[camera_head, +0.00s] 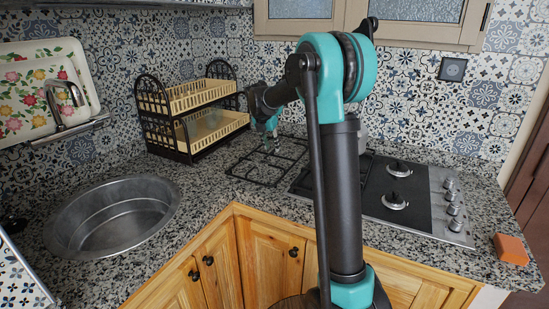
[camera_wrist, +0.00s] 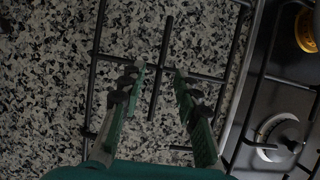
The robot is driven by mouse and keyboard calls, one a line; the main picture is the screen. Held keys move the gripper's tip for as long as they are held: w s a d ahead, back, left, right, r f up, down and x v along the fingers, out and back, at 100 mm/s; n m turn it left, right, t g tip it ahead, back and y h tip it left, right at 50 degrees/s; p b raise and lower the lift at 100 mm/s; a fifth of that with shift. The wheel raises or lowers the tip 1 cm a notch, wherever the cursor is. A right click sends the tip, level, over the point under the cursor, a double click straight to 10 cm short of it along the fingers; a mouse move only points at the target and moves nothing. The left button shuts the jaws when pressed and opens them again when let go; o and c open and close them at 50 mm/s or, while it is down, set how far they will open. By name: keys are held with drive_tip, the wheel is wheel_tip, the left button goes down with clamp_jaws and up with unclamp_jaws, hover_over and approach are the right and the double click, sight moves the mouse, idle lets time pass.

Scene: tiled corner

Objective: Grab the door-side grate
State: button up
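A dark metal grate (camera_head: 262,170) lies on the granite counter beside the left edge of the stove. In the wrist view its thin bars (camera_wrist: 166,40) cross below my gripper. My gripper (camera_wrist: 160,70) is open, its two green fingers apart with dark tips pointing at the grate. One bar runs through the gap between the fingers, seen from above; I cannot tell whether the fingertips touch it. My arm also hides part of the stove.
The stove (camera_head: 430,205) with bare burners and knobs is right of the grate. A dish rack (camera_head: 190,108) stands behind left, with a round sink (camera_head: 112,217) at left. An orange block (camera_head: 511,249) lies near the right counter edge, close to the door (camera_head: 525,190).

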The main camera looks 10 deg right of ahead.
drive_tip(key=shift+x, duration=1.25)
drive_tip(key=shift+c, duration=0.6)
clamp_jaws()
